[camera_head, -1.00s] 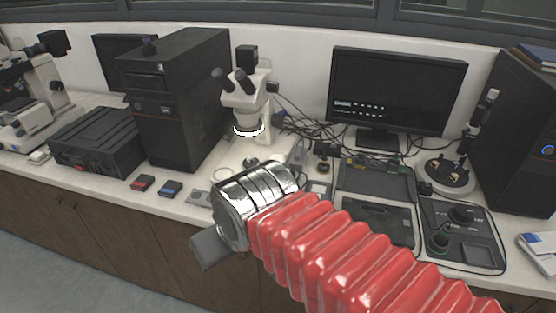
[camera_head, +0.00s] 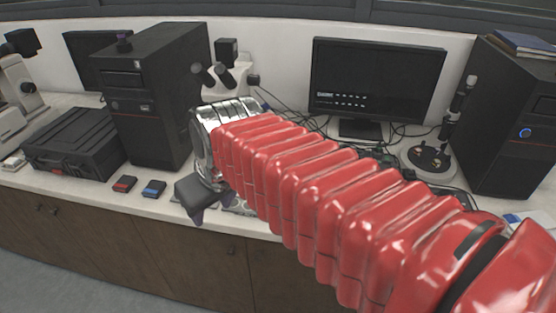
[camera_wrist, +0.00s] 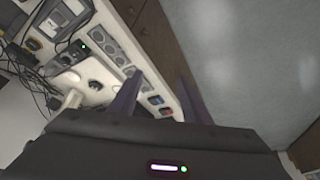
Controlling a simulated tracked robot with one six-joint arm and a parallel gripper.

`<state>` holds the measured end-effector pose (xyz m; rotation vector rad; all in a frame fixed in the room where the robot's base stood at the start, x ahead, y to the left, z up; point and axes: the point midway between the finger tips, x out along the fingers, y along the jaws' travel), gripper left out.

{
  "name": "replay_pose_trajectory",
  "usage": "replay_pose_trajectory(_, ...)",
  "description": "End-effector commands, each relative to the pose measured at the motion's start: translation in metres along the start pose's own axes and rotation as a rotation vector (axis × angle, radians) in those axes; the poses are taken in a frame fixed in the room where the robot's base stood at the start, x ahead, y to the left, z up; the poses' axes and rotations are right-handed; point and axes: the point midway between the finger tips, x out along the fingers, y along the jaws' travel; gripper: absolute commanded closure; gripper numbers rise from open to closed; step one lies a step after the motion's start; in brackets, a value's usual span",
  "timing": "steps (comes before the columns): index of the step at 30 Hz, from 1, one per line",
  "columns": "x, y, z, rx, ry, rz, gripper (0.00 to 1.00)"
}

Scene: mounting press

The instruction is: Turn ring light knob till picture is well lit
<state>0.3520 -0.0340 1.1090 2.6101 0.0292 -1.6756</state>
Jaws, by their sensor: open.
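The stereo microscope (camera_head: 228,72) stands behind my arm in the head view; its lower part and ring light are hidden by my arm. The monitor (camera_head: 375,85) shows a dark picture with small white text. In the wrist view, a small dark box (camera_wrist: 72,54) with a green light lies on the bench; I cannot tell whether it carries the ring light knob. My gripper (camera_head: 198,214) is at the bench's front edge in the head view, pointing down. In the wrist view my gripper (camera_wrist: 158,98) has its two fingers apart, with nothing between them.
A black computer tower (camera_head: 158,100) and black case (camera_head: 72,142) stand left. Small red (camera_head: 124,183) and blue (camera_head: 154,188) blocks lie near the front edge. A round stand (camera_head: 427,160) and another tower (camera_head: 507,118) are right. Cables run behind the microscope.

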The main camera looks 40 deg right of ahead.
Motion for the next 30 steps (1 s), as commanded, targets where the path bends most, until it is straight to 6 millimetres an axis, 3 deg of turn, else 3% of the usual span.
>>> replay_pose_trajectory(6, 0.009, 0.043, -0.040, -0.025, -0.040, -0.011, 0.56)
replay_pose_trajectory(15, 0.030, 0.117, -0.083, -0.068, -0.072, -0.043, 0.56)
replay_pose_trajectory(21, 0.049, 0.175, -0.101, -0.097, -0.079, -0.068, 0.56)
replay_pose_trajectory(30, 0.083, 0.273, -0.107, -0.139, -0.069, -0.110, 0.56)
